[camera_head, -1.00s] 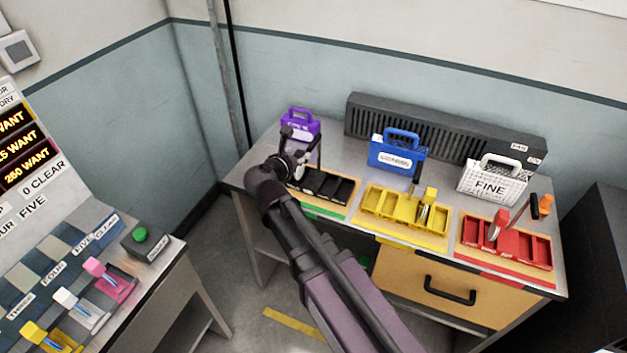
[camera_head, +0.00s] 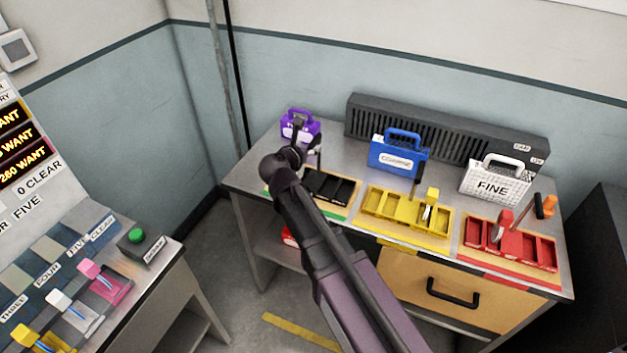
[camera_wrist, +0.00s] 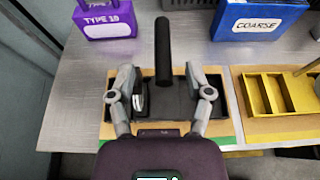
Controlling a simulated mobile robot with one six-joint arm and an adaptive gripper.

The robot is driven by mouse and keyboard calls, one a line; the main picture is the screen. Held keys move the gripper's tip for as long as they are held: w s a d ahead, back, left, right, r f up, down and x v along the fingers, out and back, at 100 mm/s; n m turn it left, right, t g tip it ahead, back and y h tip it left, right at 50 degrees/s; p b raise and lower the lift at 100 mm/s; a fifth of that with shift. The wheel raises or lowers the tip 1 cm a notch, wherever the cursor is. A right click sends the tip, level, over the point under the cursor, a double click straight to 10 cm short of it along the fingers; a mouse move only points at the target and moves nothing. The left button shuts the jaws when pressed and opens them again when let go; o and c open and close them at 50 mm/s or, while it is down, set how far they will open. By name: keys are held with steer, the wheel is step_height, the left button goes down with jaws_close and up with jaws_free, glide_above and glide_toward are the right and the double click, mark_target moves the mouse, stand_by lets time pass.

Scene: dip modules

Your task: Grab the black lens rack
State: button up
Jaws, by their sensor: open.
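The black lens rack (camera_head: 335,188) sits on a tan mat with a green front edge at the left of the metal bench, partly hidden by my arm in the head view. In the wrist view the rack (camera_wrist: 178,112) has dark slots, a tall black post handle (camera_wrist: 162,50) and a pale round lens (camera_wrist: 139,97) at its left. My gripper (camera_wrist: 163,85) is open, one finger on each side of the post, with gaps to it. In the head view my gripper (camera_head: 308,142) is over the rack's left part. I cannot tell its exact height.
A purple case (camera_head: 300,127) stands behind the rack, with a blue COARSE case (camera_head: 398,155) and a white FINE case (camera_head: 494,183) farther right. A yellow rack (camera_head: 405,212) and a red rack (camera_head: 510,248) are to the right.

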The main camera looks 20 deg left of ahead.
mark_target(312, 144)
steer(key=shift+b+x, duration=0.75)
steer(key=shift+x, duration=1.7)
steer(key=shift+d, duration=0.15)
steer(key=shift+r, duration=0.1)
jaws_close()
